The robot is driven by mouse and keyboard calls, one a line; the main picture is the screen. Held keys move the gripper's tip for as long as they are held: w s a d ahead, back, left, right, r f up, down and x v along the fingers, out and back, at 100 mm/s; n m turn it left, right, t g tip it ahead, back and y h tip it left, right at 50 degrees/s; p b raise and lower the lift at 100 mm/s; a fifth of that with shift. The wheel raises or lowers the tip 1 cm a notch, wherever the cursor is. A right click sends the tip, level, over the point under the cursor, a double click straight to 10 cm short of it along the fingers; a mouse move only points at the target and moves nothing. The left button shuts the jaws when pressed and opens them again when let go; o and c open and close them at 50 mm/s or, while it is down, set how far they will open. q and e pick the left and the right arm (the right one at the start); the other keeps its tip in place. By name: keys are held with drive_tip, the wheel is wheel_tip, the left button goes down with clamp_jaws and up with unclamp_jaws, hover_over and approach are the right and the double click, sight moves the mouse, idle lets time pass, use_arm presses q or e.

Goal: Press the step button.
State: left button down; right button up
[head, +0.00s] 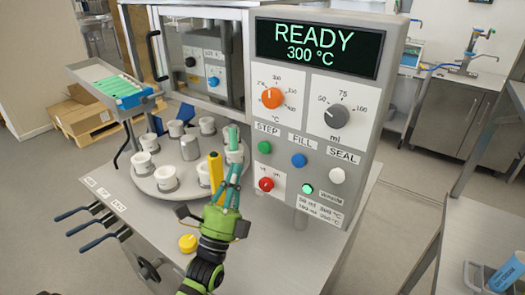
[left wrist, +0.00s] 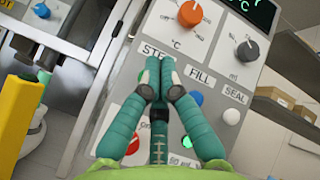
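The step button is a green round button (head: 264,147) under the STEP label on the machine's control panel. In the left wrist view the green button (left wrist: 143,77) is partly hidden behind my fingertips. My left gripper (head: 233,133) points up and forward, its teal fingers left of the button in the head view. In the left wrist view my left gripper (left wrist: 160,77) has its fingertips together, with nothing seen between them. I cannot tell the exact gap to the button. My right gripper is in neither view.
A blue button (head: 299,160), a white button (head: 336,175) and a red button (head: 266,184) are close by. The display (head: 317,47) reads READY, 300 °C. A turntable (head: 161,196) with several white cups and a yellow post (head: 215,172) stand to the left.

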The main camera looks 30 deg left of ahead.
sight(265, 148)
use_arm(q)
drive_tip(key=w+b, duration=0.2)
drive_tip(key=w, duration=0.4)
drive_tip(key=shift+w+d, duration=0.25)
drive_tip(key=shift+w, duration=0.05)
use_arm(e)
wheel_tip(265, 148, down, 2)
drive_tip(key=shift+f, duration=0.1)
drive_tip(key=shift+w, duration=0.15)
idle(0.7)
use_arm(q)
drive_tip(key=shift+w, duration=0.4)
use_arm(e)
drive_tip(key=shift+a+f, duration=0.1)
